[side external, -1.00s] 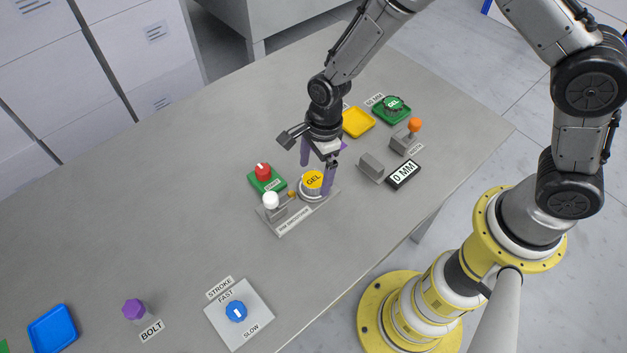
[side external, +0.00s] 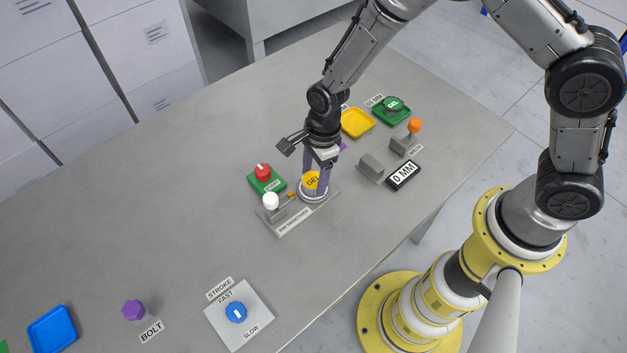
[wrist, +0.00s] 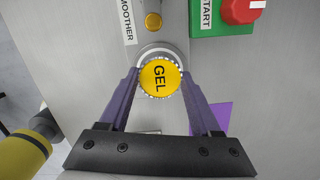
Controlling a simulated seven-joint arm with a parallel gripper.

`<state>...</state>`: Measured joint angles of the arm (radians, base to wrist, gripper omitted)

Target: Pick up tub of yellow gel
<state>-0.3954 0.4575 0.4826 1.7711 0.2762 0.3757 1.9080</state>
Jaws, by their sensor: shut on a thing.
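The tub of yellow gel (side external: 312,181) has a round yellow top marked GEL and sits in the round holder of the rim smoother (side external: 290,217). In the wrist view the tub (wrist: 160,79) lies between the two purple fingers, with the pale holder ring around it. My gripper (side external: 314,184) points down over the holder, its fingers on either side of the tub. In the wrist view my gripper (wrist: 160,80) is shut on the tub. The fingers partly hide the tub's side in the side view.
A white-knobbed lever (side external: 271,201) and a red start knob (side external: 263,172) stand close left of the tub. A grey block (side external: 370,168) and a 0 MM display (side external: 403,176) are to the right. Yellow (side external: 358,123) and green (side external: 391,111) trays lie behind.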

